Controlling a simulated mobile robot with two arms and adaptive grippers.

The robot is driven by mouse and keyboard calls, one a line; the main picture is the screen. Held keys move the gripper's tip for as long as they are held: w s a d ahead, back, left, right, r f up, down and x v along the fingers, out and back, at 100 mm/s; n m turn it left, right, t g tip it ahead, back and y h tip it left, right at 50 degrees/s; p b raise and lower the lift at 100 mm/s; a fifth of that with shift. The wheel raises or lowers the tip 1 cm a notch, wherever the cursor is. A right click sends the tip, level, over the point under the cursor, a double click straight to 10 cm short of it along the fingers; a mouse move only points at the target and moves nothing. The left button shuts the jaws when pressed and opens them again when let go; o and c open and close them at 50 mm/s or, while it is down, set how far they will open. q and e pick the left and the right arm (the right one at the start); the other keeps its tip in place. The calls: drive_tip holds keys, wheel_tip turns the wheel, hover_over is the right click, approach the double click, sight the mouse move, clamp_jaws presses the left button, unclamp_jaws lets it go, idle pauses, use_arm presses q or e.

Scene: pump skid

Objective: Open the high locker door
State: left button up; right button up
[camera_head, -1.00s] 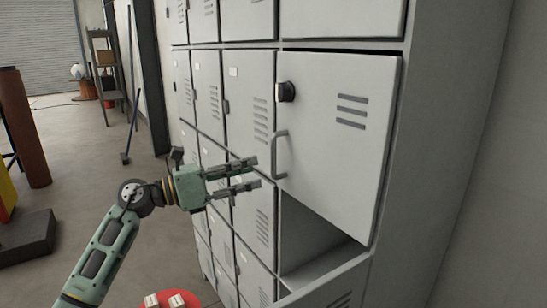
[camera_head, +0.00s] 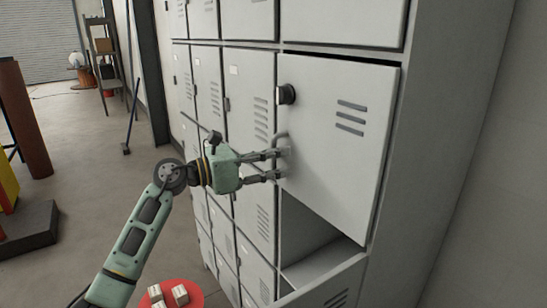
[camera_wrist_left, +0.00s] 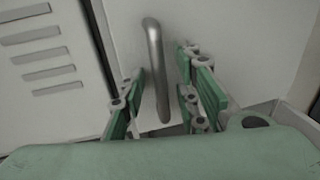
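The high locker door (camera_head: 335,150) is a light grey panel with three vent slots and a dark round knob (camera_head: 286,94). In the left wrist view the metal bar handle (camera_wrist_left: 156,70) stands between the two green-padded fingers (camera_wrist_left: 160,98), with space on both sides. In the head view the fingers partly hide the handle. My right gripper is not in view.
Other closed lockers (camera_head: 248,110) fill the cabinet to the left and above. Below the door is an open compartment (camera_head: 305,235) with a lower door (camera_head: 325,285) swung out. A red round stool (camera_head: 172,292) with small boxes stands at the bottom. The floor to the left is mostly clear.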

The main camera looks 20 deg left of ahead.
use_arm(q)
drive_tip(key=shift+c, duration=0.4)
clamp_jaws()
